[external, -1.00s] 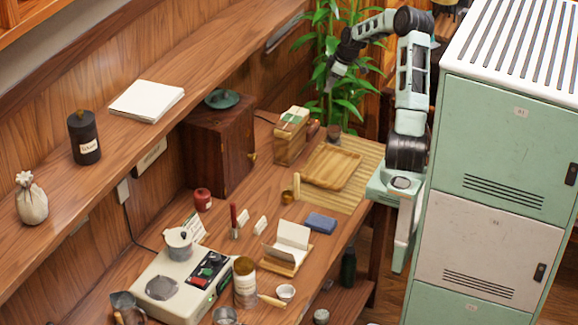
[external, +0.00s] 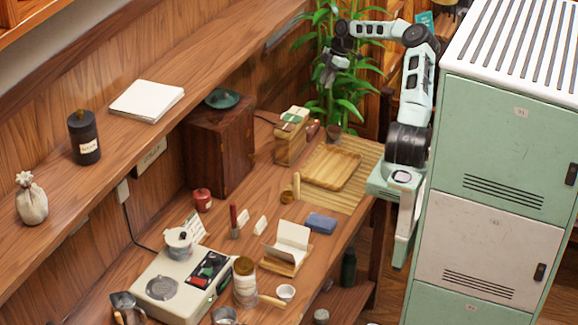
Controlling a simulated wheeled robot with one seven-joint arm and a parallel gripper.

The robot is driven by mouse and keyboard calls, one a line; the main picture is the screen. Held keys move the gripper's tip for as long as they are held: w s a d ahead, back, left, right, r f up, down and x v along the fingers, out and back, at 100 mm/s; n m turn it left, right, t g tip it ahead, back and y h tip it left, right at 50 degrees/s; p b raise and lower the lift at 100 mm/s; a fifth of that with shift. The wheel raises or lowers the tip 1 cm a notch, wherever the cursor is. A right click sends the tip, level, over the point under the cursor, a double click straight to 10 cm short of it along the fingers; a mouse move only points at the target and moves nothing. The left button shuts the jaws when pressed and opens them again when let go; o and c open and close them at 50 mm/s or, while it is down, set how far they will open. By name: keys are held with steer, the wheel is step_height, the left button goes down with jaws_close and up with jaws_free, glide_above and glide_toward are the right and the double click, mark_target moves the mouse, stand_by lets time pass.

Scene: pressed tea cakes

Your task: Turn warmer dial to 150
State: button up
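The warmer (external: 170,286) is a cream box with a round grey plate on top, at the lower left of the counter. Its dark control panel (external: 208,267) faces right, with a red part and a green part. The dial and its numbers are too small to read. A small pale pot (external: 179,241) stands at the warmer's back edge. My gripper (external: 328,78) hangs high in front of the green plant, far from the warmer and touching nothing. It looks small and dark, and I cannot tell whether its fingers are apart.
A jar (external: 244,283) and a white cup (external: 286,292) stand right of the warmer. An open booklet on a stand (external: 288,249), a blue cloth (external: 321,223) and a wooden tray (external: 332,167) lie farther back. A wooden cabinet (external: 219,150) stands against the wall. Green lockers (external: 510,150) bound the right side.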

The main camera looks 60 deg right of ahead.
mark_target(311, 124)
steer(key=p+x, duration=0.4)
steer(key=x, duration=1.2)
steer(key=shift+w, duration=0.1)
steer(key=shift+r, duration=0.1)
jaws_close()
